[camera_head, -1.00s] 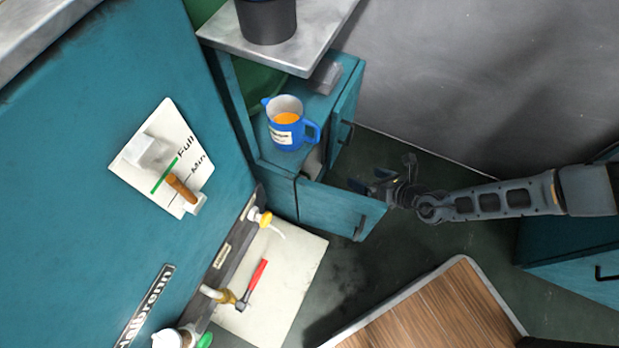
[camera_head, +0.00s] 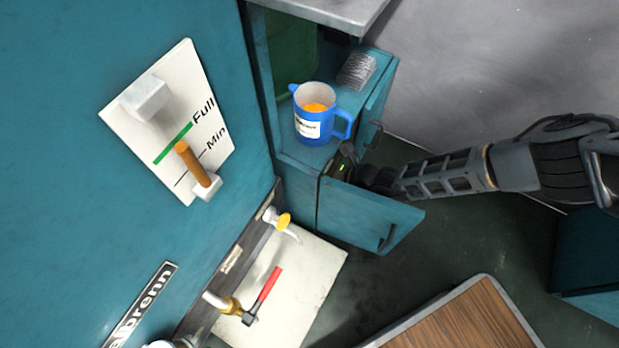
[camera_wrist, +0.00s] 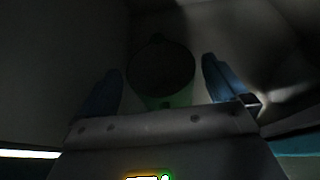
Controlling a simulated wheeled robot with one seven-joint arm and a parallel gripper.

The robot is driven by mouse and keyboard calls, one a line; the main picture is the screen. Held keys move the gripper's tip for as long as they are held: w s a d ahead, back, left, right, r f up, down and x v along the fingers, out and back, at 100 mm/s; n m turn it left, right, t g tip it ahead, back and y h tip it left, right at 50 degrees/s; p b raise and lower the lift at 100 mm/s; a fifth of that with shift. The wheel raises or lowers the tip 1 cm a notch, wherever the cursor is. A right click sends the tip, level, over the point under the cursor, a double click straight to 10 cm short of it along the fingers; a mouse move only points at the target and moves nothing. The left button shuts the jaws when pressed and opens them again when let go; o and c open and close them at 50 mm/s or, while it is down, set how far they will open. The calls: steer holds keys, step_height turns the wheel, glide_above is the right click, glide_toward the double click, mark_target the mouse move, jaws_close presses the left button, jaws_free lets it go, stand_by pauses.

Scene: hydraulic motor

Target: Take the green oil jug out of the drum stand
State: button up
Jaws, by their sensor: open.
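My gripper (camera_wrist: 162,68) is open inside a dark compartment of the teal drum stand (camera_head: 352,212). In the wrist view, a dim round thing with a green rim and side, likely the green oil jug (camera_wrist: 180,98), lies between and just beyond the two fingers. I cannot tell whether the fingers touch it; its handle does not show. In the head view, my wrist reaches in behind the open lower door, and the fingertips and the jug are hidden.
A blue jug (camera_head: 312,118) with orange contents stands on the shelf above my gripper. A red-handled hammer (camera_head: 264,292) lies on a pale sheet (camera_head: 310,290). A wood-topped surface (camera_head: 462,318) is at the lower right.

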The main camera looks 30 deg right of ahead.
steer(key=shift+x, duration=0.95)
steer(key=c, duration=1.3)
